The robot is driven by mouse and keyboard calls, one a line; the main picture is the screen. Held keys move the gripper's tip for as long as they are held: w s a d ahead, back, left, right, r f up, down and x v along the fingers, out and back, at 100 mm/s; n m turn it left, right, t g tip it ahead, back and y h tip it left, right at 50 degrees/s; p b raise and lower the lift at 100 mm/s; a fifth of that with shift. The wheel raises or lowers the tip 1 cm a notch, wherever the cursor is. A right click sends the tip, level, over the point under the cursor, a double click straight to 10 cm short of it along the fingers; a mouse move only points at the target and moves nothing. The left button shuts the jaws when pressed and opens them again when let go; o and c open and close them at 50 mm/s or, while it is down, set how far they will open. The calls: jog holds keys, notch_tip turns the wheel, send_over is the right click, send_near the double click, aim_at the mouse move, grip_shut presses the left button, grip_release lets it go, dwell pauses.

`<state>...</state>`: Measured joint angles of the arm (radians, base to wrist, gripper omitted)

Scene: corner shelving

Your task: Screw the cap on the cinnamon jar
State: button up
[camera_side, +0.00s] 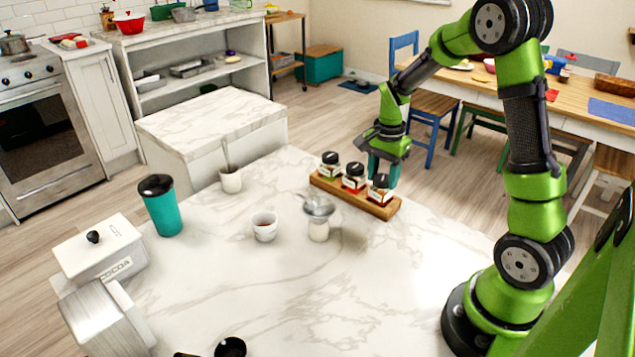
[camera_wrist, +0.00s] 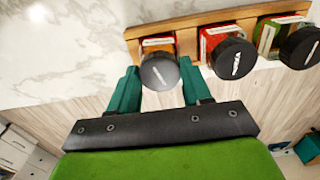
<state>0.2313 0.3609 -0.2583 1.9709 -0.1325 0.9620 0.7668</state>
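Three small spice jars with black caps stand in a row in a wooden rack. They are the left jar (camera_side: 330,170), the middle jar (camera_side: 353,184) and the right jar (camera_side: 380,197) in the side view. I cannot read which one is cinnamon. My gripper (camera_side: 382,170) is at the right jar, pointing down behind it. In the wrist view, the teal fingers of my gripper (camera_wrist: 160,78) stand either side of that jar's black cap (camera_wrist: 160,71), with small gaps showing. The cap sits over its jar; whether it is tight I cannot tell.
The wooden rack (camera_side: 388,210) stands near the back edge of the marble table (camera_side: 300,290). A strainer (camera_side: 318,206) on a small jar, a cup (camera_side: 265,228), a teal tumbler (camera_side: 162,207) and a cocoa box (camera_side: 98,250) stand to the left. The front middle is clear.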

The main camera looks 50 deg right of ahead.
jog(key=o, duration=0.4)
jog(key=shift+o, duration=0.2)
notch_tip(320, 180, up, 17)
jog(key=s+a+n+t, duration=0.2)
jog(key=s+a+n, duration=0.1)
jog(key=a, duration=0.3)
jog(key=s+a+n+t+y, duration=0.1)
jog(key=s+a+n+t, duration=0.1)
jog(key=s+a+n, duration=0.2)
jog(key=s+a+n+t+y, duration=0.1)
jog(key=s+a+n+t, duration=0.2)
jog(key=a+n, duration=0.4)
jog(key=a, duration=0.2)
jog(key=shift+s+a, duration=0.2)
jog(key=shift+a, duration=0.2)
